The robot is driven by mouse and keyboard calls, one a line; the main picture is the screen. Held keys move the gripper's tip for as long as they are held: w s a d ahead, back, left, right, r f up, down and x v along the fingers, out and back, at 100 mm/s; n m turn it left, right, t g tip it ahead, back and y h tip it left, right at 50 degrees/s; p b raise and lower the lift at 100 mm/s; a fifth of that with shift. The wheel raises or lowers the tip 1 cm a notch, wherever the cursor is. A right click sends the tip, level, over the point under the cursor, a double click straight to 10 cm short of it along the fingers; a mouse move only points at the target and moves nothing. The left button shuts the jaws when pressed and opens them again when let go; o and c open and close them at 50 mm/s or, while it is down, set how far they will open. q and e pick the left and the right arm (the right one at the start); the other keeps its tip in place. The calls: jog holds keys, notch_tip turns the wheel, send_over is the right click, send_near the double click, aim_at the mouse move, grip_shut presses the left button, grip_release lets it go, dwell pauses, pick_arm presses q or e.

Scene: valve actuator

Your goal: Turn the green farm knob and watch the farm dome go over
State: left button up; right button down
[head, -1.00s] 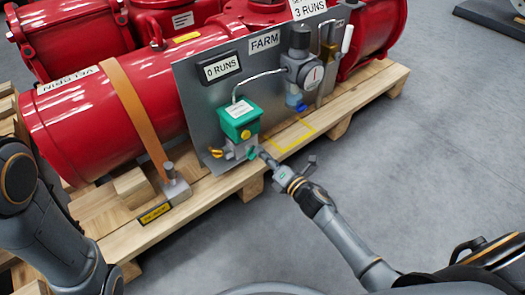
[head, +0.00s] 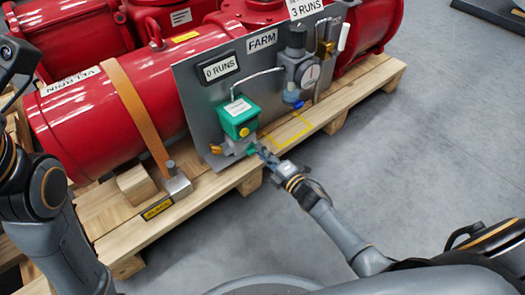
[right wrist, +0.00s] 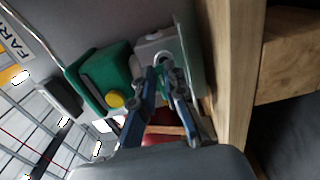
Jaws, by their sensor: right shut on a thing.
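The green box (head: 238,118) with a yellow dome (head: 244,132) on its face is mounted on the grey panel under the "FARM" label. The small green knob (head: 251,150) is at the box's lower right. My right gripper (head: 262,153) is shut on the knob, reaching in from the right. In the right wrist view the green box (right wrist: 97,72) and yellow dome (right wrist: 115,99) sit left of my fingers (right wrist: 163,72); the knob is hidden between or behind the fingertips. My left arm is at the left edge; its gripper fingers do not show.
The grey panel (head: 196,95) carries a "0 RUNS" display (head: 221,69) and a gauge regulator (head: 300,68). Red cylinders (head: 125,110) with an orange strap (head: 138,115) lie on a wooden pallet (head: 150,232).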

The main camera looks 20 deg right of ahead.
dwell(0.4)
jog(key=c, duration=1.4)
grip_release()
jog(key=shift+s, duration=0.1)
